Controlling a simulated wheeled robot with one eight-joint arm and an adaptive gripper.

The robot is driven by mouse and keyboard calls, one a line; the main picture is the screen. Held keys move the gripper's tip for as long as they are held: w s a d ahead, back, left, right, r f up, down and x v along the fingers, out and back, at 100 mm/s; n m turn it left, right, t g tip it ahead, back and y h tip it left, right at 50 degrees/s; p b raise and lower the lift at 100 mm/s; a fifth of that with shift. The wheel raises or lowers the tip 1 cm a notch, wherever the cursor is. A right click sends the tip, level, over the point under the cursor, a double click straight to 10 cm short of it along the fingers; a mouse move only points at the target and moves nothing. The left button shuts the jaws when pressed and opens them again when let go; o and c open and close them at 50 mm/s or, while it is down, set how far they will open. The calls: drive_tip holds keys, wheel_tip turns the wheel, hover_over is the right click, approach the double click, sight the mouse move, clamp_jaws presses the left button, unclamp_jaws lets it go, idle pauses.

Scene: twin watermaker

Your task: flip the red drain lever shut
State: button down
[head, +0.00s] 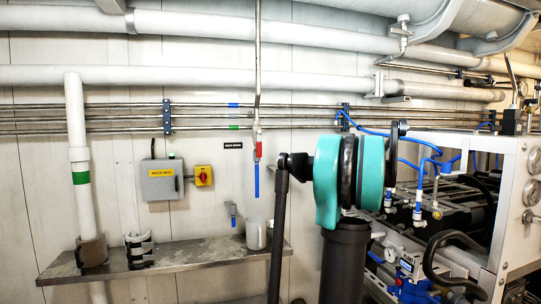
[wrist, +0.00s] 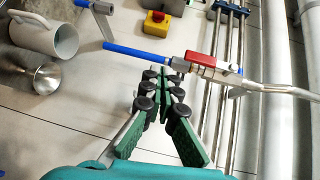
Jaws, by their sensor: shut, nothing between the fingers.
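The red drain lever (head: 258,150) sits on a valve in the thin vertical pipe on the wall, with a blue tube (head: 257,181) below it. In the wrist view the lever (wrist: 201,59) lies roughly in line with the pipe. My gripper (wrist: 166,78) has green fingers with black knobs; it is shut and empty. Its tips show just below the blue tube and the lever's left end in the wrist view. I cannot tell whether they touch. In the head view my gripper is not clearly visible.
A grey mug (wrist: 66,38) and a metal funnel (wrist: 47,77) are at the wrist view's left. A grey box (head: 160,180) with a red-and-yellow switch (head: 203,176) is on the wall. A metal shelf (head: 190,252) runs below. Thin rails (wrist: 228,70) run behind the valve.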

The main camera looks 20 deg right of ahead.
sight(259, 144)
drive_tip(key=d+r+t, duration=0.1)
drive_tip(key=d+r, duration=0.4)
drive_tip(key=shift+w+m+y, duration=0.25)
drive_tip(key=shift+m+y, duration=0.05)
drive_tip(key=shift+w+a, duration=0.1)
drive_tip(key=s+a+x, duration=0.1)
drive_tip(key=s+x, duration=0.1)
drive_tip(key=x, duration=1)
drive_tip(key=shift+w+a, duration=0.35)
drive_tip(key=shift+a, duration=0.35)
drive_tip(key=shift+r, duration=0.15)
drive_tip(key=shift+a+t, duration=0.25)
drive_tip(key=shift+t, duration=0.15)
